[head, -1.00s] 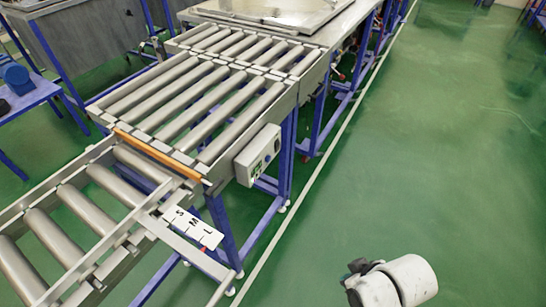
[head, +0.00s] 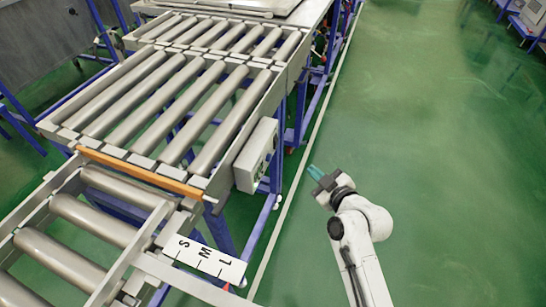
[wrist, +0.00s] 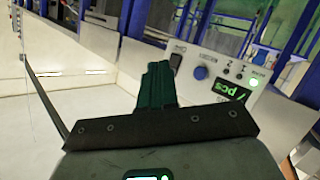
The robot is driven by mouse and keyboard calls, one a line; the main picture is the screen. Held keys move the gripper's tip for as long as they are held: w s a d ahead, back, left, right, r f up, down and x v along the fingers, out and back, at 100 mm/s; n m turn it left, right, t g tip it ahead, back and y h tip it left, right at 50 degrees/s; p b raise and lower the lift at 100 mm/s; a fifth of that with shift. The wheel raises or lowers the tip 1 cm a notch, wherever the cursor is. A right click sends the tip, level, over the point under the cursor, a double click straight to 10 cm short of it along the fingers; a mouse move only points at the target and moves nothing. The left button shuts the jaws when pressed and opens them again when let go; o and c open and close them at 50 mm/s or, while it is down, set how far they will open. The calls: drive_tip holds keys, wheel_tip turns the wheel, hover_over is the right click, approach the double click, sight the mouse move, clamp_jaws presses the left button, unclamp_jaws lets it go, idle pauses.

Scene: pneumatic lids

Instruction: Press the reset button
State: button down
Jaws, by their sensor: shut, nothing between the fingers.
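A grey control box (head: 257,154) is fixed to the side of the roller conveyor in the head view. The labels are too small to read, so I cannot tell which button is reset. My gripper (head: 314,172) is shut and empty, to the right of the box and apart from it. Its teal fingers (wrist: 160,72) point toward the panel and hide part of its left side.
The roller conveyor (head: 170,105) fills the left, with an orange bar (head: 140,171) across it and a white plate marked S, M, L (head: 205,259) at its near side. Blue legs (head: 301,105) stand below. The green floor (head: 450,150) at right is clear.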

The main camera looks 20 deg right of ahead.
sight(269, 158)
drive_tip(key=shift+a, duration=0.1)
drive_tip(key=w+a+p, duration=0.2)
drive_tip(key=w+a, duration=0.3)
drive_tip(key=a, duration=0.2)
idle(0.6)
drive_tip(key=shift+w, duration=0.15)
idle(1.8)
drive_tip(key=shift+w+a, duration=0.2)
drive_tip(key=shift+a, duration=0.1)
drive_tip(key=shift+w+a+b, duration=0.3)
drive_tip(key=shift+a+b, duration=0.1)
drive_tip(key=shift+a, duration=0.05)
idle(0.8)
idle(0.4)
drive_tip(key=shift+s+d+p, duration=0.6)
drive_tip(key=shift+d, duration=0.15)
